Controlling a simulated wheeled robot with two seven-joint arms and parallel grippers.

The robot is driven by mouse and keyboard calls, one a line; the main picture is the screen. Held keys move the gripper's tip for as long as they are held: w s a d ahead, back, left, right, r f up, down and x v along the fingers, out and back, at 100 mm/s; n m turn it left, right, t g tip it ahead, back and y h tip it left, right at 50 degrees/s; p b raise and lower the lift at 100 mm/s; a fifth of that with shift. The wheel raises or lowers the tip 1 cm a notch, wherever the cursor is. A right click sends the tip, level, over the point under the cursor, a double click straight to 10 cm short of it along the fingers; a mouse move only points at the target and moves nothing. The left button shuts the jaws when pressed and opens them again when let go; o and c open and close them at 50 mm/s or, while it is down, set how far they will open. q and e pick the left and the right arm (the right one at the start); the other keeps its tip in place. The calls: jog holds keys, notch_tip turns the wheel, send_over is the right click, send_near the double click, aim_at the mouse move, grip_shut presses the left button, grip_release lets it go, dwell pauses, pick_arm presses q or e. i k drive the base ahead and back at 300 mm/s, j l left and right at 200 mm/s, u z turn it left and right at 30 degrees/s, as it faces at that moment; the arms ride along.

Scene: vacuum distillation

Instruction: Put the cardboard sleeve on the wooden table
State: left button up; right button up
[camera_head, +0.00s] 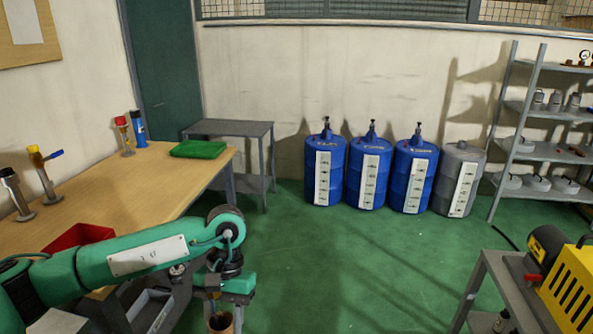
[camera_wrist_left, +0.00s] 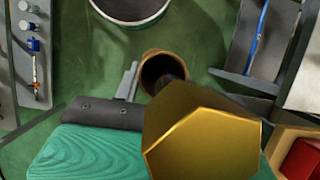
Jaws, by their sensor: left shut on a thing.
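The cardboard sleeve (camera_head: 220,323) is a brown tube, cut off by the bottom edge of the head view. My left gripper (camera_head: 223,309) is shut on it and holds it off to the right of the table's near part. In the left wrist view the sleeve (camera_wrist_left: 147,72) shows its open round end, dark inside, beside a grey finger. A gold faceted piece hides part of it there. The wooden table (camera_head: 140,188) stands on the left, with bare top in its middle. My right gripper is not in view.
On the table are a green tray (camera_head: 198,149), a red bin (camera_head: 78,237) and several upright tools at the wall side. A grey side table (camera_head: 240,129) stands behind it. Blue drums (camera_head: 325,170) line the back wall. A yellow machine (camera_head: 565,285) sits at the right.

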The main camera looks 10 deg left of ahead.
aim_at(158, 190)
jog(key=i+u, duration=0.1)
jog(key=i, duration=0.5)
jog(key=i+l+u, duration=0.15)
jog(key=i, duration=0.45)
jog(key=i+u, duration=0.4)
jog(key=i+l+u, duration=0.15)
jog(key=i+u, duration=0.25)
jog(key=i+l+u, duration=0.25)
jog(key=u, duration=0.15)
jog(key=i, duration=0.1)
